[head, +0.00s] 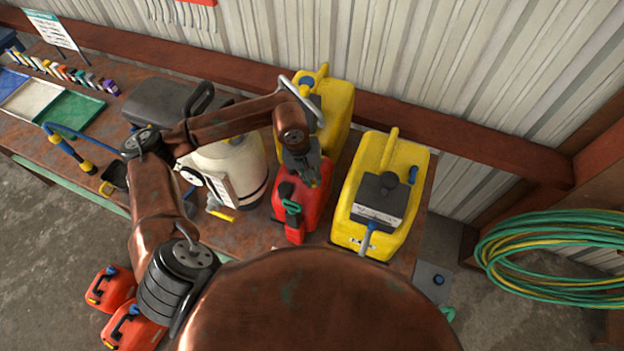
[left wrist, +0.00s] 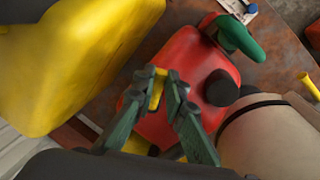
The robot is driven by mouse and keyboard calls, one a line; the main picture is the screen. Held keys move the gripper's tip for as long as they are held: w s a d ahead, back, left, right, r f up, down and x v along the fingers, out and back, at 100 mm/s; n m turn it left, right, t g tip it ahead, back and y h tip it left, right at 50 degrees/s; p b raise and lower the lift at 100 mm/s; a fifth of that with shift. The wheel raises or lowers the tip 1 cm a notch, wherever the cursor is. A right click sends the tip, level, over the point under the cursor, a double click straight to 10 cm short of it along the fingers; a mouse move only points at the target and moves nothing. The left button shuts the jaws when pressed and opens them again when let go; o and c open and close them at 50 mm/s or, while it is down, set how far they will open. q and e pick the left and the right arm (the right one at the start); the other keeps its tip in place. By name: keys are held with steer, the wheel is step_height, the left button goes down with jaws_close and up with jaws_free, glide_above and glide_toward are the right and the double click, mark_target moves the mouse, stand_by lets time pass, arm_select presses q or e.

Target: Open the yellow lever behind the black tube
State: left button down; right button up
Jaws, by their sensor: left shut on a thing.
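A red can (head: 315,204) stands on the workbench, with a green spout (head: 292,208) and a short black tube (head: 285,189) on its top. My left gripper (head: 311,182) is over the can, behind the black tube. In the left wrist view, the red can (left wrist: 190,58) lies under the fingers and the black tube (left wrist: 221,88) is to the right of them, apart from them. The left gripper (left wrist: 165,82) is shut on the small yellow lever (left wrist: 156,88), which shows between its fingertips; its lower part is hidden. My right gripper is not in view.
Yellow cans stand close by, one behind (head: 340,97) and one to the right (head: 410,160). A cream round container (head: 240,165) is close on the left. A steel wall and brown beam (head: 460,148) run behind. A green hose coil (head: 545,235) is at the right.

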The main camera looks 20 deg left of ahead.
arm_select(q)
steer(key=shift+w+f+b, duration=0.1)
steer(key=shift+b, duration=0.2)
steer(key=shift+w+d+n+t+y+b, duration=0.2)
steer(key=shift+w+d+n+y+b, duration=0.3)
steer(key=shift+n+b, duration=1.8)
steer(key=shift+w+d+n+t+y+b, duration=0.25)
steer(key=shift+w+d+n+b, duration=0.45)
steer(key=shift+n+b, duration=1.65)
steer(key=shift+w+d+n+t+y+b, duration=0.25)
steer(key=shift+w+n+b, duration=0.6)
steer(key=shift+n+b, duration=1.45)
steer(key=shift+m+b, duration=0.25)
steer(key=shift+b, duration=0.1)
steer(key=c, duration=2.1)
jaws_free()
steer(key=shift+o, duration=0.7)
